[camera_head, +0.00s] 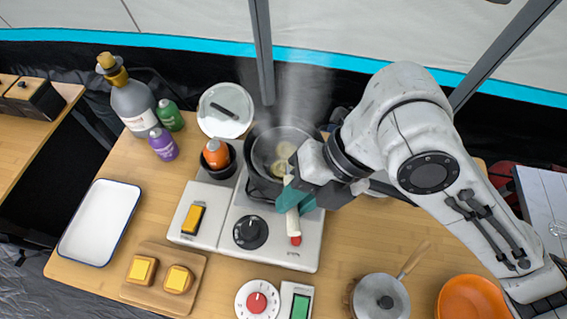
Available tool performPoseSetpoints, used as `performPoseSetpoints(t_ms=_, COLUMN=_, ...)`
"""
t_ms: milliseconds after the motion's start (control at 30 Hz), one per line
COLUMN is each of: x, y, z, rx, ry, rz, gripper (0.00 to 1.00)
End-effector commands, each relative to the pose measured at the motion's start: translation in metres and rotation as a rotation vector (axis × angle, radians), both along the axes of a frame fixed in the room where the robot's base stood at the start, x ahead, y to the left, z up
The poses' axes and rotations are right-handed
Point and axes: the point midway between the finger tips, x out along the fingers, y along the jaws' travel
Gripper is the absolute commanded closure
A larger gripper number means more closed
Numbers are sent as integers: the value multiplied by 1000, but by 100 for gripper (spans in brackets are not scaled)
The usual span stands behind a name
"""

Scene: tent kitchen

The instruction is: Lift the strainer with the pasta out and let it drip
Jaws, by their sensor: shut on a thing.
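A dark pot (258,184) stands on the stove (270,250), with steam rising above it. The metal strainer (262,150) sits at the pot's mouth, with several pale yellow pieces of pasta (285,150) inside. My gripper (294,198), with teal fingers, comes in from the right and is shut on the strainer's cream handle (293,222), which points toward the front of the stove. The arm hides the pot's right side. I cannot tell whether the strainer is clear of the pot.
A white tray (72,252) and a board (150,289) with two yellow blocks are at left. Bottles, an orange-topped shaker (216,153) and a round lid (212,120) stand behind.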

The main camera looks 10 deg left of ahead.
Motion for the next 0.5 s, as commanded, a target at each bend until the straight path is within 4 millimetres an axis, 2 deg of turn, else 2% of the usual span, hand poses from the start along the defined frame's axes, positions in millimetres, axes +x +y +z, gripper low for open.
performPoseSetpoints(t_ms=33, x=0, y=0, z=7, rx=2, ry=-2, rz=1, gripper=100)
performPoseSetpoints(t_ms=500, x=0, y=0, z=40, rx=2, ry=-2, rz=1, gripper=100)
